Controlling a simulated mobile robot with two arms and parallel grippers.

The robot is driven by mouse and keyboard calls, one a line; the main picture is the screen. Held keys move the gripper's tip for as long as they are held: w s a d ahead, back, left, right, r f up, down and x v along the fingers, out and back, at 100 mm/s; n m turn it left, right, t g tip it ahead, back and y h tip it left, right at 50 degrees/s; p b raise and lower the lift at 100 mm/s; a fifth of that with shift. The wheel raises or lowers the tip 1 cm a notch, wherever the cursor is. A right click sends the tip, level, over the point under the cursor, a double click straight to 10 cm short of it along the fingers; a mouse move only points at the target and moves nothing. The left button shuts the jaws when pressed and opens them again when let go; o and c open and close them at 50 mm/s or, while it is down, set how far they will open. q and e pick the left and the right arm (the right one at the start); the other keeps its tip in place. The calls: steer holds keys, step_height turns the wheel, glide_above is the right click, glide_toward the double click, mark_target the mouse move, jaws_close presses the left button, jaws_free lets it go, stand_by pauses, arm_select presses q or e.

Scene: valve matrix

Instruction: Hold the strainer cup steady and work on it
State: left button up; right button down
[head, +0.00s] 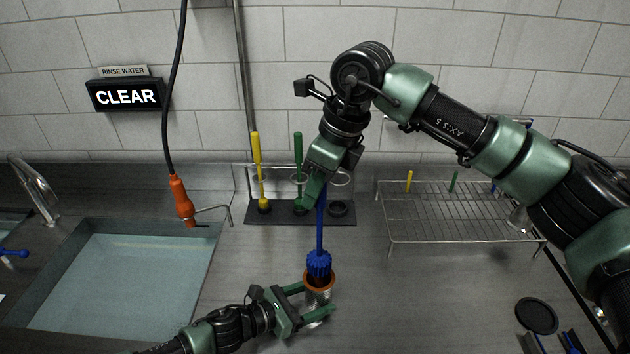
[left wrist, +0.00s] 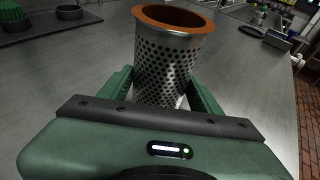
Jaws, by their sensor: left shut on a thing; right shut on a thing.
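The strainer cup (head: 319,293) is a perforated metal cylinder with an orange rim, standing near the counter's front. My left gripper (head: 318,299) is shut around its sides. My right gripper (head: 312,195) is shut on the handle of a blue brush (head: 320,232), which hangs upright, bristles down. The bristle head overlaps the cup's mouth in the head view. No bristles show in the mouth in the left wrist view, so the brush seems to be above it.
A rack (head: 300,217) behind holds a yellow brush (head: 257,165) and a green brush (head: 298,150). A water-filled sink (head: 130,280) lies left, under an orange-handled hanging tool (head: 182,200). A wire drying rack (head: 450,215) stands right. A sign (head: 127,95) reads CLEAR.

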glide_above(315, 250)
steer(key=shift+f, duration=2.2)
steer(key=shift+f, duration=3.85)
steer(key=shift+r, duration=0.1)
steer(key=shift+r, duration=4.25)
steer(key=shift+f, duration=4.4)
steer(key=shift+r, duration=4.4)
